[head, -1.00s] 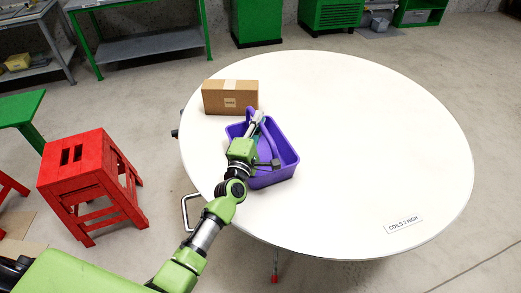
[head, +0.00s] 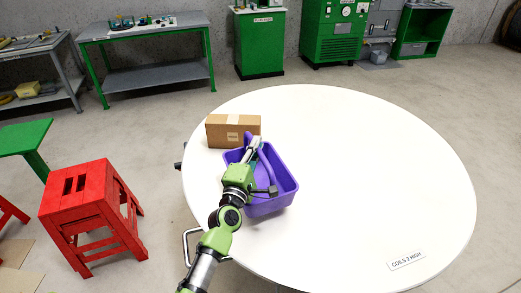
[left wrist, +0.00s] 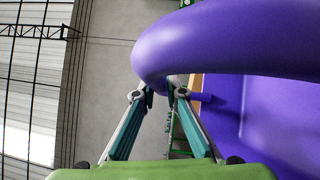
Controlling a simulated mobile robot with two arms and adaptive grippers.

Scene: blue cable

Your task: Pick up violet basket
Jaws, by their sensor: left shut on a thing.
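The violet basket (head: 270,207) is an open tub with an arched handle. In the head view it appears to rest on the left part of the round white table (head: 370,180). My left gripper (head: 254,148) reaches over the basket from the front left and is shut on its handle. In the left wrist view the thick violet handle (left wrist: 235,42) crosses in front of the fingers of my left gripper (left wrist: 160,88), and the basket wall (left wrist: 280,125) fills the right side. The exact contact is partly hidden by the handle. My right gripper is not in view.
A cardboard box (head: 222,131) stands just behind the basket. A small label (head: 406,261) lies at the table's front right; the table's middle and right are clear. A red stool (head: 90,210) and a green stool (head: 25,140) stand left of the table.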

